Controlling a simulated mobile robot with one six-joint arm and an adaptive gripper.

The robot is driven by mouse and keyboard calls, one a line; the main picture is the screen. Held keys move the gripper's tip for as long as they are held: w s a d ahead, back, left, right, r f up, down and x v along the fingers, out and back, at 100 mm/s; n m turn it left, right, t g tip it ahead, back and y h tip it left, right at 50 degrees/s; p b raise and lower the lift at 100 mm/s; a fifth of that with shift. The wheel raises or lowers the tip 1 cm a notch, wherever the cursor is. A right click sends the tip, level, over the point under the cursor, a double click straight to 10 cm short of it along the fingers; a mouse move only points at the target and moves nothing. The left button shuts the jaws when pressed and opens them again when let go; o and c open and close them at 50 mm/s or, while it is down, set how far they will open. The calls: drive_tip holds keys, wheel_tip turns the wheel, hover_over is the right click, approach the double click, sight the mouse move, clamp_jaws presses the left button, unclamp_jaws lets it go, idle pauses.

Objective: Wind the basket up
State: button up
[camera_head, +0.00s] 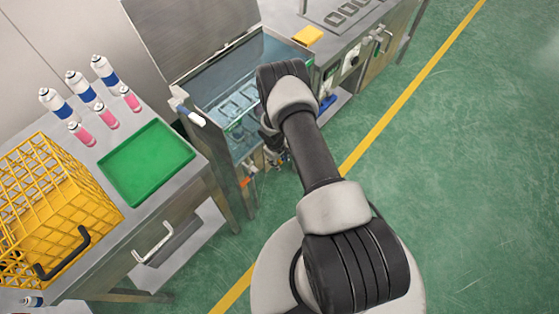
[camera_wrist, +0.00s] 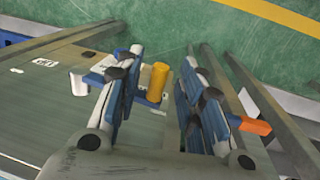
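A steel water bath (camera_head: 215,150) with a raised lid stands in front of my arm in the head view. A rack-like basket with several openings (camera_head: 236,102) shows low in the bath, under bluish water. My gripper (camera_head: 275,152) is at the bath's front, mostly hidden behind my arm. In the wrist view my gripper (camera_wrist: 160,95) is open, with its blue-padded fingers apart. A yellow cylindrical handle (camera_wrist: 158,82) on a blue part stands between and slightly beyond them, with gaps visible on both sides. I cannot tell whether either finger touches it.
A left table holds a yellow wire crate (camera_head: 62,215), a green tray (camera_head: 146,162) and several spray cans (camera_head: 84,90). An orange-tipped lever (camera_wrist: 254,125) is right of my fingers. A steel bench (camera_head: 352,45) adjoins the bath. Green floor at right is clear.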

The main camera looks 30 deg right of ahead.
drive_tip(key=shift+c, duration=0.4)
clamp_jaws()
idle(0.4)
